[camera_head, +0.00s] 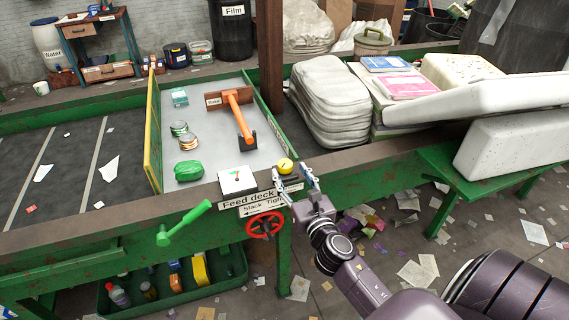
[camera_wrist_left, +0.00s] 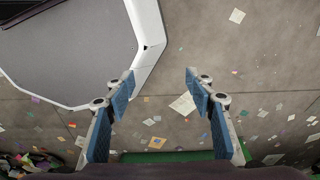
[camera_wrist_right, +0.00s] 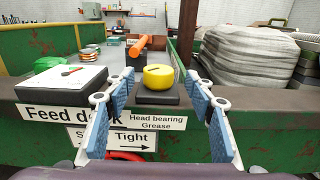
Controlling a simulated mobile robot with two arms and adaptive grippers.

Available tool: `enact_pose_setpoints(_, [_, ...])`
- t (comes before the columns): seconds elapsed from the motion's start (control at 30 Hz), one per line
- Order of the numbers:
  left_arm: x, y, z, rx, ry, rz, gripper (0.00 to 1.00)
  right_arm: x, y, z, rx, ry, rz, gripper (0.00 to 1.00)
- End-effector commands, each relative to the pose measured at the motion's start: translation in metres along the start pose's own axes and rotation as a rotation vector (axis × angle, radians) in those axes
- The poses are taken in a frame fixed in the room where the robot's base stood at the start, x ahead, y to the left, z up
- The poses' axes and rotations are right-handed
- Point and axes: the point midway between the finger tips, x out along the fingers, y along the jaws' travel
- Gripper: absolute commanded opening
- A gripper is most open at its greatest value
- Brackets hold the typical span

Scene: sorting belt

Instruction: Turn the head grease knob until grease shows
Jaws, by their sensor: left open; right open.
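The head grease knob (camera_head: 286,165) is a small yellow round knob on a dark block at the front edge of the feed deck. In the right wrist view the yellow knob (camera_wrist_right: 158,77) stands above a label reading "Head bearing Grease" (camera_wrist_right: 157,123). My right gripper (camera_head: 308,180) is open just in front and to the right of the knob; in its wrist view the fingers (camera_wrist_right: 157,90) frame the knob from both sides, apparently not touching it. No grease is visible. My left gripper (camera_wrist_left: 160,85) is open and empty above the littered floor; it is not in the head view.
A white box with a dial (camera_head: 238,180) stands left of the knob. Below are a red handwheel (camera_head: 265,225) and a green crank handle (camera_head: 184,223). White stacked sacks (camera_head: 325,100) stand to the right.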

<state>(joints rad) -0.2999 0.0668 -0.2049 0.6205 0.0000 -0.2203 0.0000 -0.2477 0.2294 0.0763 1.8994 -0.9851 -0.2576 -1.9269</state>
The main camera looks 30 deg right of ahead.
Motion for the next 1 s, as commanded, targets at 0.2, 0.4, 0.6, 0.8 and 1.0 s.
enact_pose_setpoints(0.2, [-0.007,-0.008,0.001,0.003,-0.002,-0.009,0.50,0.033,0.000,0.001,0.002,-0.001,-0.001,0.50])
enact_pose_setpoints(0.4, [-0.009,-0.015,0.002,0.001,-0.003,-0.017,0.50,0.045,0.000,0.000,0.001,0.000,0.000,0.50])
enact_pose_setpoints(0.6, [-0.009,-0.015,0.002,0.000,-0.003,-0.017,0.50,0.045,0.000,0.000,0.001,0.001,0.000,0.50])
enact_pose_setpoints(0.8, [-0.009,-0.015,0.002,0.000,-0.003,-0.017,0.50,0.045,0.000,0.000,0.001,0.001,0.000,0.33])
enact_pose_setpoints(1.0, [-0.008,-0.013,0.002,0.000,-0.003,-0.015,0.50,0.045,0.000,0.000,0.001,0.001,0.000,0.11])
